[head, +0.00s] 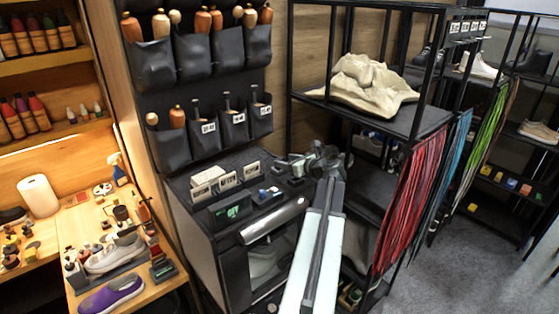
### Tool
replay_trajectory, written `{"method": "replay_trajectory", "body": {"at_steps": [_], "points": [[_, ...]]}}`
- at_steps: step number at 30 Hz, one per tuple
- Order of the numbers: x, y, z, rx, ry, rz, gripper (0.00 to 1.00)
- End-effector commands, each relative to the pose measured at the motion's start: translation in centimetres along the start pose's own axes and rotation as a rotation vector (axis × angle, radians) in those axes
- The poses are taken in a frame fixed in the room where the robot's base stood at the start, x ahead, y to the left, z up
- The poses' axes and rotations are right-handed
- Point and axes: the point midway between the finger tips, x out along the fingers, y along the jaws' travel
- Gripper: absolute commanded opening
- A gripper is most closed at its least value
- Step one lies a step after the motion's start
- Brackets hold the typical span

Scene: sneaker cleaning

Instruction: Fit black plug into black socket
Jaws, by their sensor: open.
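My arm reaches up from the bottom middle of the head view. My gripper (290,166) is at its far end, over the right part of the dark cabinet top (285,205). It is small and dark against the dark surface. Its jaws are open, and I see nothing held between them. I cannot pick out the black plug or the black socket. Either may be lost among the dark items on the cabinet or hidden behind my gripper and arm.
Labelled blocks (228,183) and a box with a green display (232,211) stand left of my gripper. Small blue items (268,193) lie nearby. A black rack (415,130) with hanging red laces (408,205) stands right. Pocketed tools (210,55) hang behind.

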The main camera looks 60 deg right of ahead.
Motion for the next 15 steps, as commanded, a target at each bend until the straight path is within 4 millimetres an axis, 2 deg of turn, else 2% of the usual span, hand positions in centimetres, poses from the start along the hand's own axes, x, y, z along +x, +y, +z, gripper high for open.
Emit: {"method": "replay_trajectory", "body": {"at_steps": [5,15], "points": [[1.1,0.0,-0.1,-0.001,0.0,0.002,0.56],[6.9,0.0,-0.2,-0.002,0.001,0.004,0.56]]}}
